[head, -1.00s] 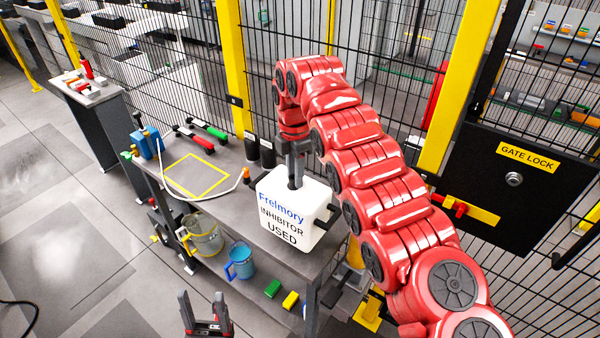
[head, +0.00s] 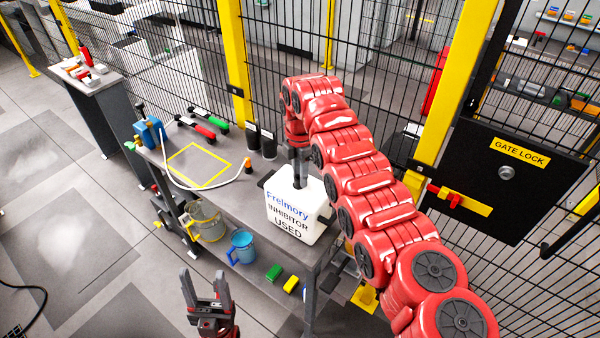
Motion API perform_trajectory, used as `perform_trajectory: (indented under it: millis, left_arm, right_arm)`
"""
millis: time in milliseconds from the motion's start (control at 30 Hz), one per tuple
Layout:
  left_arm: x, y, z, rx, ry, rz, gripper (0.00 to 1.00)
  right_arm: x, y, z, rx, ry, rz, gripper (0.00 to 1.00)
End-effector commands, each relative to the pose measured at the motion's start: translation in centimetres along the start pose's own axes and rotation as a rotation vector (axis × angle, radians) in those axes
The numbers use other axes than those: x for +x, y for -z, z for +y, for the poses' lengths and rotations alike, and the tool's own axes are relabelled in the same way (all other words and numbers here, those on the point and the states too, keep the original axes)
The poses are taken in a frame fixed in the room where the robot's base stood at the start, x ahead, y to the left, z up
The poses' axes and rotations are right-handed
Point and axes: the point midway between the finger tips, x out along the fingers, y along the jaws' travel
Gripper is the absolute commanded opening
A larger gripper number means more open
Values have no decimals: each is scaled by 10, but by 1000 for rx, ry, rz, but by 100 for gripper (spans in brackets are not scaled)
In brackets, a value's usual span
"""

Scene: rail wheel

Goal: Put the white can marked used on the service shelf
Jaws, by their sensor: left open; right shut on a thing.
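The white can (head: 285,213) is a boxy container with the words "Frelmory INHIBITOR USED" on the face toward me. It is upright at the right end of the grey bench top (head: 228,196); I cannot tell whether its base touches the top. My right gripper (head: 300,182) points down and is shut on the can at its top, with the fingertips partly hidden. My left gripper (head: 205,278) is open and empty in front of the bench, with its fingers pointing up. A lower shelf (head: 262,268) runs under the bench top.
A yellow outlined square (head: 198,166) on the bench top is empty. A white hose (head: 172,182), a blue device (head: 148,133) and black cups (head: 268,144) stand around it. A bucket (head: 207,222), blue jug (head: 241,247) and small blocks (head: 273,274) occupy the lower shelf. Mesh fence (head: 350,40) stands behind.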

Motion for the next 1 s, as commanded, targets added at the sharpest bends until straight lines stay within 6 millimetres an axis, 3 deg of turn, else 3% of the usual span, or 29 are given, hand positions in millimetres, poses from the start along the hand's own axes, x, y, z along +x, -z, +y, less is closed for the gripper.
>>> perform_trajectory:
  millis: [100,133,300,633,733,1000]
  left_arm:
    - [-4,-1,0,0,0,0,60]
    - [-3,-1,0,0,0,0,60]
    - [-2,0,0,0,0,0,60]
    - [2,0,0,0,0,0,60]
    - [-6,-1,0,0,0,0,60]
    - [-20,-3,1,0,0,0,60]
  right_arm:
    - [4,0,0,0,-2,0,0]
    - [3,0,0,0,-2,0,34]
    - [2,0,0,0,-1,0,61]
    - [-2,0,0,0,-1,0,61]
    - [-5,0,1,0,-1,-1,61]
    - [-48,2,1,-2,-4,-1,61]
